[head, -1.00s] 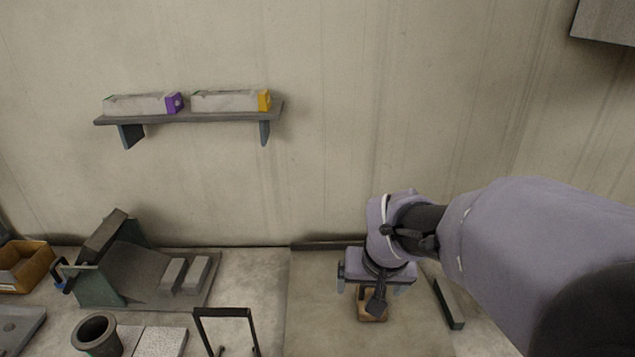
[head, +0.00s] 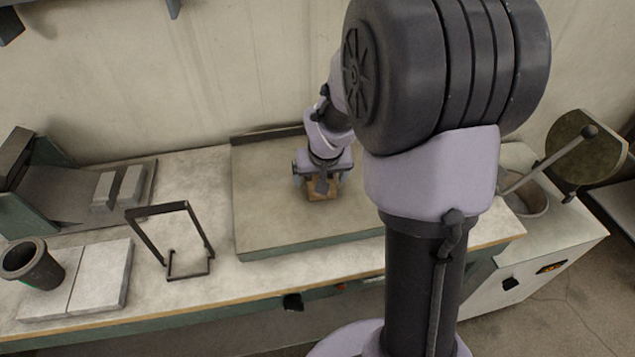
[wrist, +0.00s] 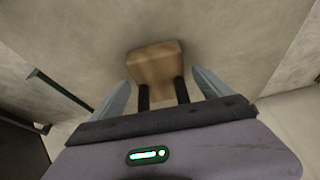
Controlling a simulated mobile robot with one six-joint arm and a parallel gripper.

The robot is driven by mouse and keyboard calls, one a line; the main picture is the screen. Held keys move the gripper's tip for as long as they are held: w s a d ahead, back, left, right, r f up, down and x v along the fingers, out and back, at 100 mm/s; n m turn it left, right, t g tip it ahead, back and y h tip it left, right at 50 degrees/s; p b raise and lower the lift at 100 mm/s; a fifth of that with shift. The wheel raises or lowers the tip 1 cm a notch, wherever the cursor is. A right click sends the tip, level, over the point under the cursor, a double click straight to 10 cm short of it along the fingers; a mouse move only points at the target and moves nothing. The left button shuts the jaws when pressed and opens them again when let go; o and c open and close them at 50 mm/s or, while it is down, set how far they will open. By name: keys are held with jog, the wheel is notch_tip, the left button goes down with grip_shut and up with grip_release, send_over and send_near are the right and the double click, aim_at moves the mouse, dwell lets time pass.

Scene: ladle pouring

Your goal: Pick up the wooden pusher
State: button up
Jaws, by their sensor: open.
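The wooden pusher shows in the wrist view as a tan wooden block (wrist: 155,62) with two dark bars reaching from it towards my gripper. In the head view the pusher (head: 323,193) is on the grey-beige board (head: 290,232), partly hidden under my gripper. My gripper (head: 322,182) points down over it. In the wrist view my gripper (wrist: 162,80) is open, with one finger on each side of the dark bars and a gap on both sides. The ends of the bars nearest my gripper are hidden by its body.
A black wire frame (head: 170,240) stands left of the board. A dark cup (head: 35,265) and pale slabs (head: 100,280) are further left. A low dark bar (head: 270,133) runs along the board's back edge. A basin (head: 530,195) with a lever is at the right.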

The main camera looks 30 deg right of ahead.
jog(key=shift+w+f, duration=0.25)
jog(key=shift+f, duration=0.15)
jog(key=shift+s+r, duration=0.1)
jog(key=shift+r, duration=0.1)
jog(key=shift+c, duration=0.9)
jog(key=c, duration=1.4)
